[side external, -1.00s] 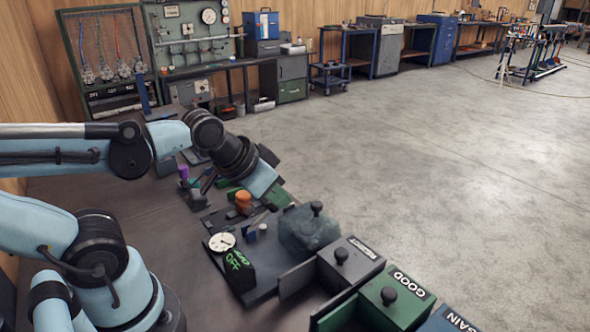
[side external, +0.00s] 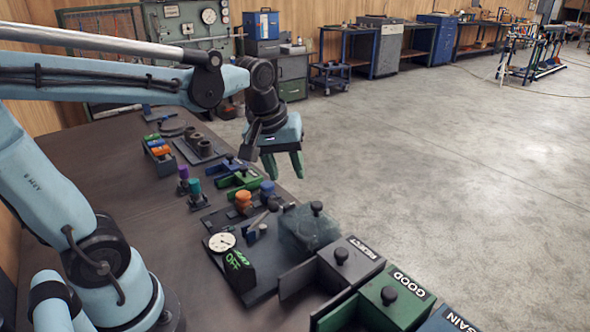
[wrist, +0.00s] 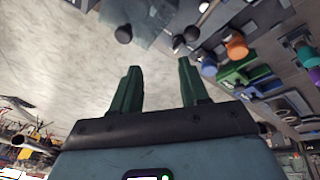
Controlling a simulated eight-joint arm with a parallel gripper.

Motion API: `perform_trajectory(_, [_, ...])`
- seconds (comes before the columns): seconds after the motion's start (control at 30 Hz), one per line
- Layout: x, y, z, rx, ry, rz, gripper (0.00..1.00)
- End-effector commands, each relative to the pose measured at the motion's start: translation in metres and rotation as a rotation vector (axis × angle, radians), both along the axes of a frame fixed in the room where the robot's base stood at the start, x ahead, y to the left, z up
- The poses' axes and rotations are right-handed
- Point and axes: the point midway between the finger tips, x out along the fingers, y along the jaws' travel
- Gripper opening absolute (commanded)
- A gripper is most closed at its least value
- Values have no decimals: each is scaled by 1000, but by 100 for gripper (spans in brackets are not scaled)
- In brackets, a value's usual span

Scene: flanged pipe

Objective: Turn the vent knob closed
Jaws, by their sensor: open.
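No label marks the vent knob, so I cannot tell which knob it is. An orange knob (side external: 243,198) and a blue knob (side external: 267,188) stand upright near the dial gauge (side external: 221,242) on the dark plate. A lever-like rod (side external: 259,217) and a small blue-and-white part (side external: 262,229) are beside them. The orange knob also shows in the wrist view (wrist: 237,48), to the right of my fingers. My gripper (side external: 285,177) is open and empty, its green fingers pointing down above the bench's right edge, apart from the knobs. It also shows in the wrist view (wrist: 158,66).
A clear box (side external: 308,230) with a black knob sits right of the plate. Bins labelled REJECT (side external: 350,262) and GOOD (side external: 398,299) line the front right. Green fixtures (side external: 243,180) and purple and teal knobs (side external: 194,186) stand behind. The bench's left part is bare.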

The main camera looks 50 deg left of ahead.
Motion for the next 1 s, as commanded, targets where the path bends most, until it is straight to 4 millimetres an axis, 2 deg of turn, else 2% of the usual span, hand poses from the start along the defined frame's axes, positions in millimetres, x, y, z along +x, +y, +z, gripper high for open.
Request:
perform_trajectory(0.03, [9,8,1,-27,36,96,45])
perform_trajectory(0.2, [30,30,-4,-106,158,429,45])
perform_trajectory(0.4, [44,49,-11,-147,249,696,45])
perform_trajectory(0.67, [47,54,-21,-154,277,778,45])
perform_trajectory(1.0, [47,53,-71,-155,275,775,45])
